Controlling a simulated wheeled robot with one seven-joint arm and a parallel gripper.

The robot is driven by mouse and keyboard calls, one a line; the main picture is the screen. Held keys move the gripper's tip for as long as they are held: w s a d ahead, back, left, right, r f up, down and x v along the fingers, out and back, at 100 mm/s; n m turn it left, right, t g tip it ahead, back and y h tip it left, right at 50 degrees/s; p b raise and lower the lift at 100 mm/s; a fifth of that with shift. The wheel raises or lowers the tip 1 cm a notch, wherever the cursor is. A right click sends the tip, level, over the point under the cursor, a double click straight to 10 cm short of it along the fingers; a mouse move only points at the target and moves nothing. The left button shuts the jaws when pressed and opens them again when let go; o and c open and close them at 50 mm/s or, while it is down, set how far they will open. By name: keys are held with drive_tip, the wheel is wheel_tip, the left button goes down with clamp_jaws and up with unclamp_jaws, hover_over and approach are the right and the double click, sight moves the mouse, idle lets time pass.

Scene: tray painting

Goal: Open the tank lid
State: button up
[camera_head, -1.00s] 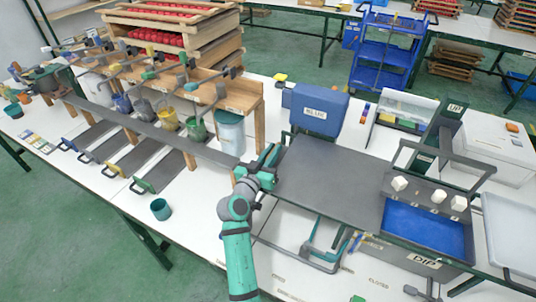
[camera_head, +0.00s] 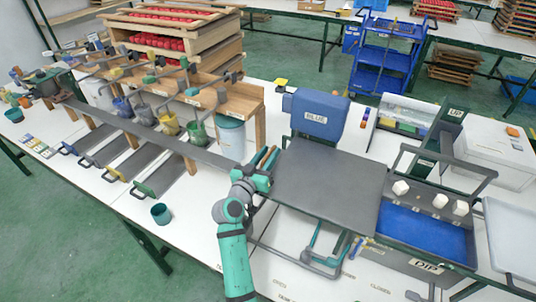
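The dip tank (camera_head: 435,262), marked DIP, stands at the right with blue inside (camera_head: 425,235). A flat dark grey plate (camera_head: 328,185), which looks like the tank lid, lies to the left of the blue opening, its right edge beside it. The blue area is uncovered. My gripper (camera_head: 266,160) is at the left edge of this plate. Its fingertips are small and partly hidden, so I cannot tell whether they grip the plate or only stand beside it.
A dark frame handle (camera_head: 445,158) with white knobs (camera_head: 440,200) stands over the tank's back. A blue box (camera_head: 317,112) stands behind the plate. A green cup (camera_head: 161,213) and paint pots (camera_head: 168,124) are at the left. A pale tray (camera_head: 512,235) is at the far right.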

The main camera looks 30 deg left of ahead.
drive_tip(key=s, duration=1)
drive_tip(key=shift+s+d, duration=0.4)
drive_tip(key=shift+w, duration=0.15)
drive_tip(key=shift+w+a, duration=0.2)
drive_tip(key=shift+w, duration=2.35)
drive_tip(key=shift+w+a, duration=0.15)
drive_tip(key=shift+w, duration=2.4)
drive_tip(key=shift+c, duration=0.4)
